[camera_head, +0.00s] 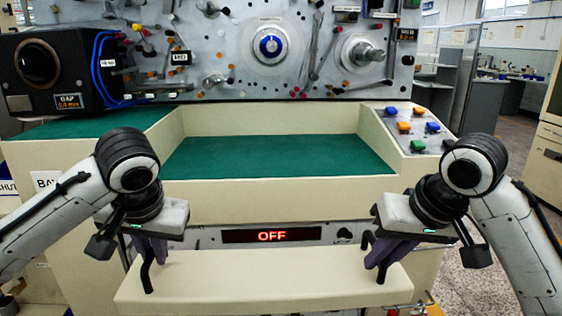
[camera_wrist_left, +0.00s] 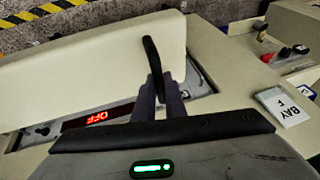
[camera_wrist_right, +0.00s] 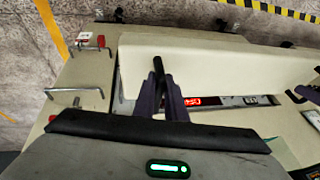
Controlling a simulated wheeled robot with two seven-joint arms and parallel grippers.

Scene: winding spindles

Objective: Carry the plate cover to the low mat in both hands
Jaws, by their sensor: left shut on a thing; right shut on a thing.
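The plate cover (camera_head: 265,284) is a long cream panel with a black handle near each end. It is in front of the machine's lower face in the head view. My left gripper (camera_head: 152,250) is shut on its left handle (camera_head: 147,276), and my right gripper (camera_head: 382,252) is shut on its right handle (camera_head: 382,272). The cover also shows in the left wrist view (camera_wrist_left: 80,75) and the right wrist view (camera_wrist_right: 230,66). It looks roughly level. A green mat (camera_head: 275,155) lies bare in the recess above; I cannot tell whether it is the low mat.
A red OFF display (camera_head: 271,236) is on the machine face just behind the cover. A button panel (camera_head: 414,130) is right of the recess. A black gap gauge box (camera_head: 60,68) stands at the left. In the right wrist view, red-tipped metal hooks (camera_wrist_right: 88,46) are beside the cover's end.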

